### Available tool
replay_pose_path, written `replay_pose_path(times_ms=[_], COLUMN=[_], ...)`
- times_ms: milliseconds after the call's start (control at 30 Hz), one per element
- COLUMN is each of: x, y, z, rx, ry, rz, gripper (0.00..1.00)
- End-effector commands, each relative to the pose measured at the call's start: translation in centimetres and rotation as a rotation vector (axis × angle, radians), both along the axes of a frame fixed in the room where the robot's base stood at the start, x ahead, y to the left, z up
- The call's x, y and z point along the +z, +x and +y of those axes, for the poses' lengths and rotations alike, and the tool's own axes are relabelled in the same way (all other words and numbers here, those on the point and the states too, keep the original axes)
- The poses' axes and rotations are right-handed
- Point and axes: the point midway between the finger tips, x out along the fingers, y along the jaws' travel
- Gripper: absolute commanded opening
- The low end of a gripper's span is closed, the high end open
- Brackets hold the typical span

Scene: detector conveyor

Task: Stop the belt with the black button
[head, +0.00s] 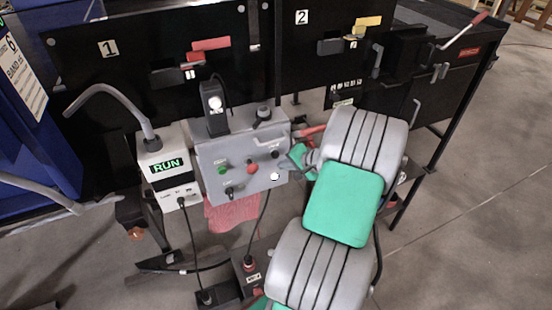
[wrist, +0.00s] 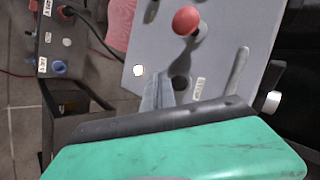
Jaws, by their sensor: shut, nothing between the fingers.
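The grey control box (head: 240,150) stands in the middle of the head view. Its sloped face bears a green button (head: 223,167), a red button (head: 252,167) and a black control, likely the black button (head: 275,153), near its right edge. In the wrist view a dark round shape, likely the same black button (wrist: 180,83), sits just right of my fingertips. The red button (wrist: 186,20) is above it. My gripper (head: 297,158) is shut and empty, close to the box's right side; in the wrist view its fingers (wrist: 158,90) point at the face. I cannot tell whether they touch it.
A sign box reading RUN (head: 167,165) stands left of the control box. Black panels marked 1 (head: 107,48) and 2 (head: 302,17) rise behind. A pink cloth (head: 232,215) hangs below the control box, with cables nearby. Open floor (head: 480,190) lies at the right.

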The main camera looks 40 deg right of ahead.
Motion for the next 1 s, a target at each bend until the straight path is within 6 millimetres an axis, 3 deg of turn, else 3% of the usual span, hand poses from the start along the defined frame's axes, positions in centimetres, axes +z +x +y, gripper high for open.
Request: replay_pose_path(times_ms=[200, 1000], x=[-0.03, 0.01], y=[1.33, 1.36], z=[-0.36, -0.36], rx=[0.0, 0.0], ry=[0.0, 0.0], rz=[0.0, 0.0], gripper=[0.0, 0.0])
